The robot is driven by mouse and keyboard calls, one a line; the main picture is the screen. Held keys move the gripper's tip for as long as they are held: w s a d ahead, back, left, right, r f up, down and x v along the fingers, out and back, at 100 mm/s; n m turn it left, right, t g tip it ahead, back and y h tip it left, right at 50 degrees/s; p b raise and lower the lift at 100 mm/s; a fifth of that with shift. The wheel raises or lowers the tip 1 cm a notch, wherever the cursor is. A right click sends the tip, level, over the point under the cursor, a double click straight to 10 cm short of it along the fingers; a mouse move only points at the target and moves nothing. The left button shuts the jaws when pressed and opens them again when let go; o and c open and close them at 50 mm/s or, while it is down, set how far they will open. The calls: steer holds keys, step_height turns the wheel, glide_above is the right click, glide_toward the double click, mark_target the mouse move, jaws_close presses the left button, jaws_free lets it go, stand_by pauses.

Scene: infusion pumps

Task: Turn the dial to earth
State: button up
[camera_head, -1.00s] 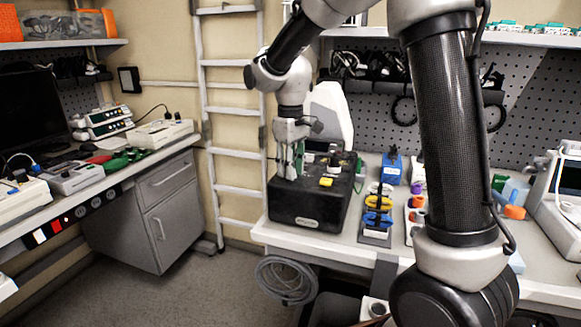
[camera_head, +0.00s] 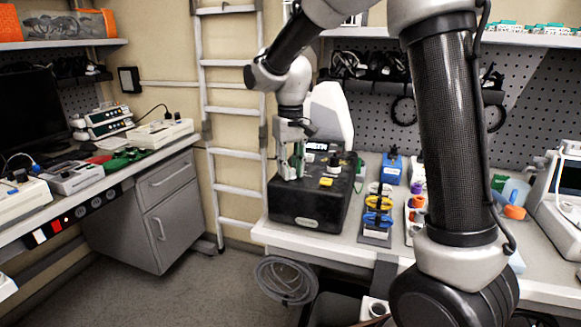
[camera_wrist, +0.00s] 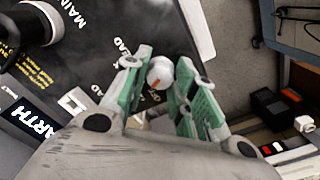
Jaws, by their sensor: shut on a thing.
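The black pump tester box (camera_head: 308,208) stands at the left end of the bench. The dial (camera_wrist: 160,72) is a small pale knob with an orange mark on its lower side in the wrist view. My gripper (camera_wrist: 158,78) points down over the box's left part, its green-padded fingers closed around the dial. White printed words ring the dial, some cut off by the fingers. A dark label reading EARTH (camera_wrist: 35,122) lies at lower left in the wrist view. I cannot tell which word the mark points to.
A large black knob (camera_wrist: 30,22) stands on the box's top, at upper left in the wrist view. A ladder (camera_head: 235,130) is behind left.

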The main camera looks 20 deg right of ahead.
mark_target(291, 169)
steer(key=o, duration=1.1)
steer(key=shift+c, duration=0.2)
step_height(291, 169, up, 12)
